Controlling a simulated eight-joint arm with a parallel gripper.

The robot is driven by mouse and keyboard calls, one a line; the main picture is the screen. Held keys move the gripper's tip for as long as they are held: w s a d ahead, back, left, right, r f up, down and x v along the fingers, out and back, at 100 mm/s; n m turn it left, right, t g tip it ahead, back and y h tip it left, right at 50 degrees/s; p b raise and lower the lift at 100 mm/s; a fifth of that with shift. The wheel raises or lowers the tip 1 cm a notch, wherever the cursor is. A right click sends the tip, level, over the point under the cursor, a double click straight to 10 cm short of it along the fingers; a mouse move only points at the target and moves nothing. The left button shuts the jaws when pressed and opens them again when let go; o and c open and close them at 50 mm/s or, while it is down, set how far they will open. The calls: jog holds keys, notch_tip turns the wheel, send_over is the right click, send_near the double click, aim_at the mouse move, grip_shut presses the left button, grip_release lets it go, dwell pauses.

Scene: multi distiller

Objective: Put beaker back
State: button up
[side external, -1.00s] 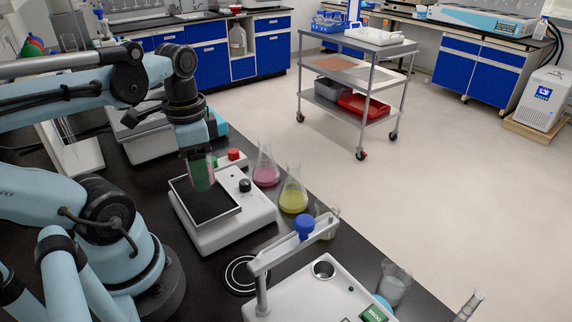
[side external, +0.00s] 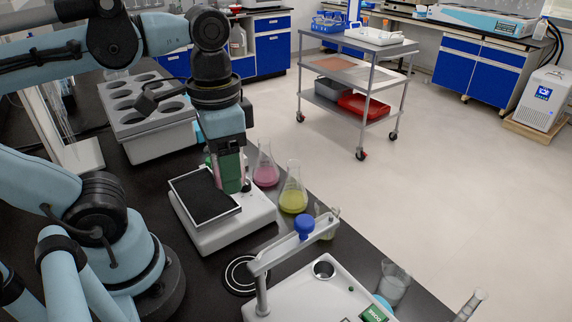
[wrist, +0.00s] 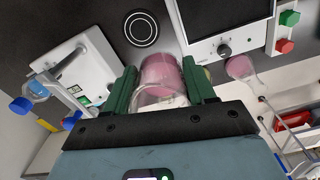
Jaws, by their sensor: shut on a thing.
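My gripper (side external: 232,178) is shut on a clear beaker with pink contents (wrist: 162,75). In the wrist view the beaker sits between the two green fingers (wrist: 162,92). In the side view the fingers mostly hide it. There the gripper points down at the right edge of the white device with a black tray (side external: 221,224), and appears raised above it. The ringed mark on the bench (side external: 240,257) is bare, and it also shows in the wrist view (wrist: 141,28).
A pink flask (side external: 265,174) and a yellow flask (side external: 293,198) stand close right of the tray device. A white dosing device with a raised arm (side external: 312,298) is in front. Another beaker (side external: 393,288) stands beyond it. A block with round wells (side external: 150,118) is behind.

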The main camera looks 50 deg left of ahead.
jog(key=w+d+f, duration=0.1)
jog(key=w+d, duration=0.5)
jog(key=w, duration=0.4)
send_over(355, 263)
notch_tip(355, 263, down, 7)
jog(key=shift+f, duration=5.2)
jog(key=shift+f, duration=0.15)
jog(key=o, duration=1.2)
jog(key=shift+c, duration=0.2)
